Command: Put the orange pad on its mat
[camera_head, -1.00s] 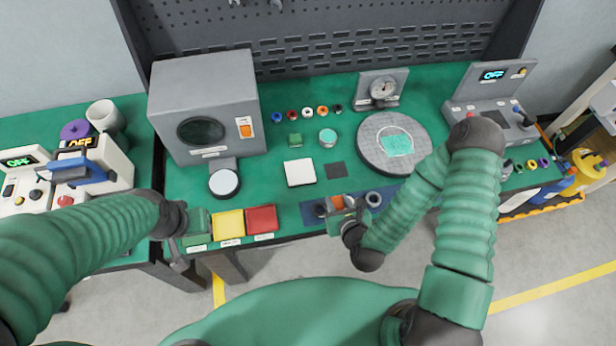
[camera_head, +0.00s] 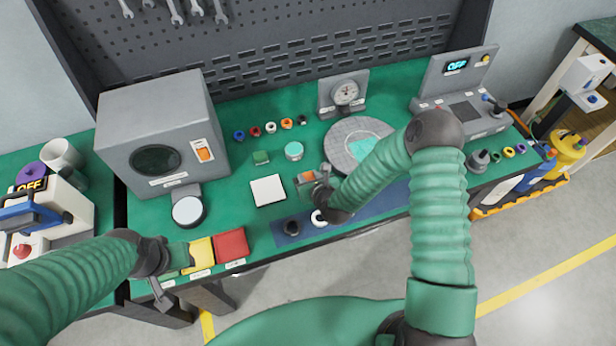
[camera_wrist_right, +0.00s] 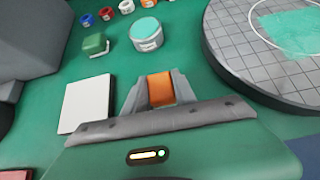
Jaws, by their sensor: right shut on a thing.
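The orange pad (camera_wrist_right: 161,89) is a small block between the fingers of my right gripper (camera_wrist_right: 159,92) in the wrist view. In the head view this gripper (camera_head: 308,180) is shut on the orange pad (camera_head: 307,176), over the green bench top. A white square pad (camera_head: 268,190) lies just left of it, and also shows in the wrist view (camera_wrist_right: 86,104). The small dark square mat seen earlier beside the white pad is now hidden behind my gripper. My left gripper (camera_head: 172,262) is at the bench's front edge by the coloured trays; its fingers are unclear.
A round gridded plate (camera_head: 338,135) with a teal patch is right of my right gripper. A teal-topped jar (camera_head: 294,151) and a green block (camera_head: 261,157) stand behind. A blue strip (camera_head: 375,206) with rings lies in front. Yellow (camera_head: 201,252) and red (camera_head: 231,245) trays are front left.

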